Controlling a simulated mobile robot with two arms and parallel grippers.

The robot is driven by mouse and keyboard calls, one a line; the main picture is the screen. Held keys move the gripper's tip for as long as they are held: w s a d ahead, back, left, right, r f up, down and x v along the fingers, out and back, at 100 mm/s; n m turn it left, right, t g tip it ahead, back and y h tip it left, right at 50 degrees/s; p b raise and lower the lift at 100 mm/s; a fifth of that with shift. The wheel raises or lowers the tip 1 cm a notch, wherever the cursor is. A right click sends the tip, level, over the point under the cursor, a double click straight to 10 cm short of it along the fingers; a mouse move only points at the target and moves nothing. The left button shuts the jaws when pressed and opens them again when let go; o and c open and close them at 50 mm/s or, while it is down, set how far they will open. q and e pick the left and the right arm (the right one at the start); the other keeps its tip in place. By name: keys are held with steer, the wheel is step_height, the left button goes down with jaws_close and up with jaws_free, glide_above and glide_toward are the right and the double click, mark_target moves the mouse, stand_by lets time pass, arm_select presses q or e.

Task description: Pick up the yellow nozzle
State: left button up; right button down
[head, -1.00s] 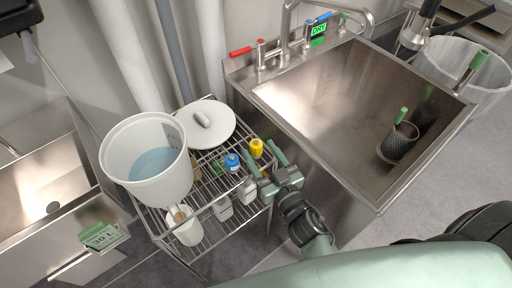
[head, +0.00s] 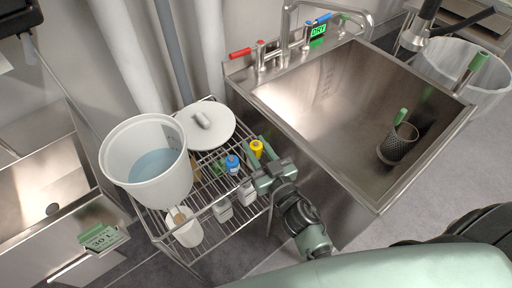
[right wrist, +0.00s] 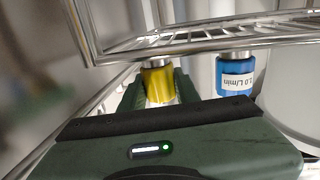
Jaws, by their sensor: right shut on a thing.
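The yellow nozzle (head: 257,148) is at the right side of the wire rack, beside the blue nozzle (head: 232,162). My right gripper (head: 257,152) reaches in from the lower right, with its green fingers on either side of the yellow nozzle. In the right wrist view the yellow nozzle (right wrist: 158,84) sits between the two fingers, and the gripper is shut on it. The blue nozzle (right wrist: 235,75), with a white flow label, stands to the right, apart from the fingers. My left gripper is not in view.
The wire rack (head: 207,236) also holds a white bucket of water (head: 118,155), a round white lid (head: 222,128), a white jug (head: 184,232) and small bottles. A steel sink (head: 300,105) with a mesh basket (head: 397,146) is close on the right.

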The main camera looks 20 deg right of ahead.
mark_target(256, 143)
step_height(256, 143, up, 10)
steer(key=p, duration=0.4)
steer(key=shift+f+p, duration=0.1)
steer(key=shift+p, duration=0.3)
step_height(256, 143, up, 10)
steer(key=p, duration=0.2)
